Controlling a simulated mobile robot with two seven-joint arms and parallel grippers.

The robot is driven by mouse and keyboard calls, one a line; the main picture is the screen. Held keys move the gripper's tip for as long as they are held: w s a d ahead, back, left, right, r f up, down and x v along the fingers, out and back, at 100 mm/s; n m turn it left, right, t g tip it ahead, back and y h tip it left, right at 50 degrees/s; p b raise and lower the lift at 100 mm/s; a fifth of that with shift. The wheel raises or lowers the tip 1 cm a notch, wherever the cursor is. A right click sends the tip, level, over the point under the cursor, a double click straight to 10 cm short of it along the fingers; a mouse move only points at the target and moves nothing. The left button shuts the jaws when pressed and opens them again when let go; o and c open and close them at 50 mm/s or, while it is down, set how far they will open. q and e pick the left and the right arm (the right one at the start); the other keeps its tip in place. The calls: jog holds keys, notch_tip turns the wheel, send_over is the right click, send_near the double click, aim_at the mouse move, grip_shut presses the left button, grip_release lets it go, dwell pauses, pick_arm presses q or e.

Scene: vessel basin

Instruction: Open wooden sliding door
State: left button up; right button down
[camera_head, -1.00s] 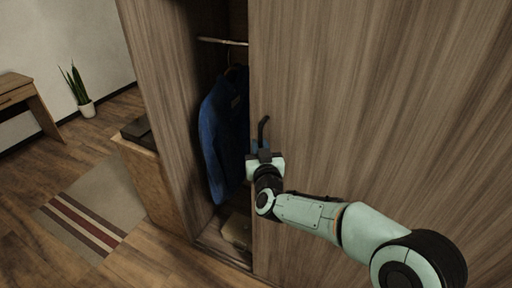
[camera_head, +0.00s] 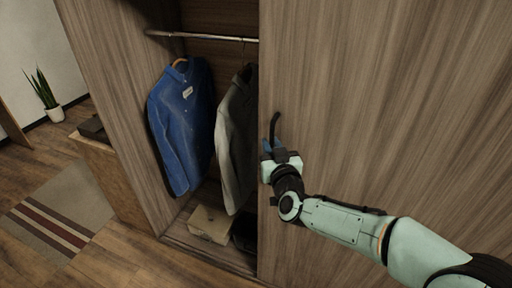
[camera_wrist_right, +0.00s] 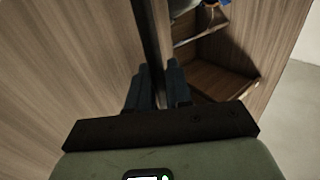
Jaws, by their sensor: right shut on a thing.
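The wooden sliding door (camera_head: 390,90) fills the right half of the head view and stands partly open, with the wardrobe interior showing to its left. A dark curved handle (camera_head: 275,125) is on the door near its left edge. My right gripper (camera_head: 270,150) is shut on the handle; its fingers (camera_wrist_right: 155,88) also show in the right wrist view, with the dark handle bar (camera_wrist_right: 148,35) running between them. The lower part of the handle is hidden by the gripper. My left gripper is not in view.
Inside the wardrobe, a blue jacket (camera_head: 180,125) and a grey garment (camera_head: 236,140) hang from a rail (camera_head: 200,37). A box (camera_head: 211,224) lies on the wardrobe floor. A low cabinet (camera_head: 107,175), a striped rug (camera_head: 50,220) and a potted plant (camera_head: 45,95) are to the left.

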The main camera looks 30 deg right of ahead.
aim_at(300, 142)
jog(key=s+d+b, duration=0.1)
jog(key=s, duration=0.1)
jog(key=s+d+b, duration=0.1)
jog(key=s+d, duration=0.3)
jog(key=shift+s+b, duration=0.35)
jog(key=shift+b, duration=0.05)
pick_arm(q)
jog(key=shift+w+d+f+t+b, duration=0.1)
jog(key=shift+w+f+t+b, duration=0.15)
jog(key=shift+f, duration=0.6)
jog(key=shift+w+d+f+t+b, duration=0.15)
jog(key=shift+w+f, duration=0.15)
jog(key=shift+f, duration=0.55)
pick_arm(e)
jog(key=shift+s+d, duration=0.4)
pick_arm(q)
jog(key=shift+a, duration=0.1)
pick_arm(e)
jog(key=shift+d, duration=0.1)
jog(key=c, duration=1.2)
grip_release()
jog(key=shift+s, duration=0.1)
jog(key=shift+s, duration=0.1)
pick_arm(q)
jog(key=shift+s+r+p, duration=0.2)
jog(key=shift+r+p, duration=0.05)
jog(key=shift+p, duration=0.15)
pick_arm(e)
jog(key=v, duration=1.3)
